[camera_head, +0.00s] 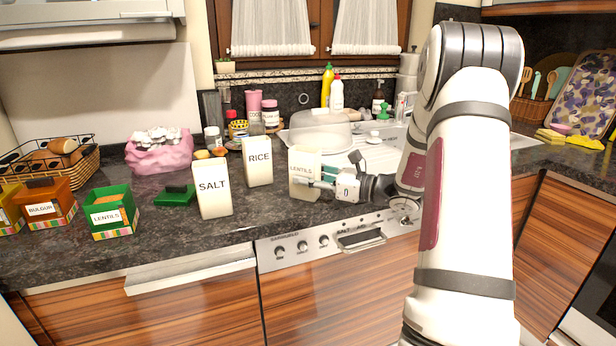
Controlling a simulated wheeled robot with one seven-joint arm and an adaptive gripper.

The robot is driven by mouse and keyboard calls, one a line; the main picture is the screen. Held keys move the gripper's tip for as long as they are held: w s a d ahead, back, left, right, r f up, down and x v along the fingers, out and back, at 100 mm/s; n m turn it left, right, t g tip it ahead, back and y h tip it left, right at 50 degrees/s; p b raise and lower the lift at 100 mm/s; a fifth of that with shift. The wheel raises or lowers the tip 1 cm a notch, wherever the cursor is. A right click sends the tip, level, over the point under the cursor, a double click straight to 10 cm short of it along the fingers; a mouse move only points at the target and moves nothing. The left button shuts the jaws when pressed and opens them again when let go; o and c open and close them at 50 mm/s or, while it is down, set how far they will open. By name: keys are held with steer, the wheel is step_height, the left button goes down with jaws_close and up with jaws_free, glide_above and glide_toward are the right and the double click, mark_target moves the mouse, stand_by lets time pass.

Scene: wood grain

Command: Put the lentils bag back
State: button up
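The cream bag labelled LENTILS (303,162) stands upright at the counter's front, right of the salt and rice bags. My gripper (324,176) reaches it from the right. Its fingers overlap the bag's right side and front; whether they are closed on it is unclear. The far side of the bag and any finger behind it are hidden. A green open box labelled LENTILS (107,217) stands at the left, with brownish contents showing. A dark green lid (176,195) lies on the counter right of that box.
The salt bag (213,198) and rice bag (258,172) stand left of the lentils bag. An orange bulgur box (46,209), a pink sack (158,156) and a wire basket (88,170) are at the left. A clear domed container (319,132) stands behind.

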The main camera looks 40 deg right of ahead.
steer(key=shift+o, duration=1.3)
